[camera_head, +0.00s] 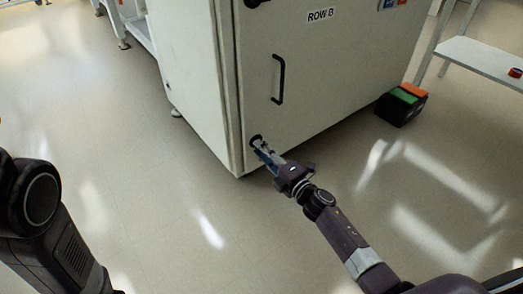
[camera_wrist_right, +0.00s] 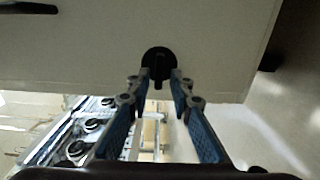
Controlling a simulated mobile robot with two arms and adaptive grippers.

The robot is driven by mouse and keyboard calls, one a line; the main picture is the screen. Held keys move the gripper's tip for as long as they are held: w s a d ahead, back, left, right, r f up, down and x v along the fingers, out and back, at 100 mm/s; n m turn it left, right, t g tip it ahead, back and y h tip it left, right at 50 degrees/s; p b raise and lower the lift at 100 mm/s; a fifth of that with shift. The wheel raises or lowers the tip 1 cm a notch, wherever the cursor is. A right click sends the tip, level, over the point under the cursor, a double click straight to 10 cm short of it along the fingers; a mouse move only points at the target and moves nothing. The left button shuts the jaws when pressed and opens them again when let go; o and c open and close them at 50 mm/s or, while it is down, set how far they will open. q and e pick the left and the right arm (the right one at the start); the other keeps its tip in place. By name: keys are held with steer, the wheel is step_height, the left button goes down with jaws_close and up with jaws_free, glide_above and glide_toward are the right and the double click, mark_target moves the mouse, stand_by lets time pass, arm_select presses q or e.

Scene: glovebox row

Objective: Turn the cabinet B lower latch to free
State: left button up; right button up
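The cabinet B lower latch (camera_head: 256,140) is a small black knob near the bottom left corner of the white cabinet door (camera_head: 325,75). In the right wrist view the latch (camera_wrist_right: 158,62) is a round black disc with an upright bar. My right gripper (camera_head: 264,152) reaches the latch from below right in the head view. In the right wrist view its blue-padded fingers (camera_wrist_right: 161,78) are apart, one on each side of the bar, with gaps visible. Whether the tips touch the disc I cannot tell. My left arm shows at the left, its gripper out of frame.
A black door handle (camera_head: 279,80) is above the latch, and another black latch (camera_head: 254,2) is at the top edge. A black box with green and orange tops (camera_head: 402,105) stands right of the cabinet. A white bench (camera_head: 485,60) is at the right. The floor in front is clear.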

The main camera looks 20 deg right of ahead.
steer(key=shift+s, duration=0.1)
steer(key=v, duration=1.1)
steer(key=shift+s+d, duration=0.15)
steer(key=shift+s, duration=0.25)
steer(key=shift+r, duration=0.1)
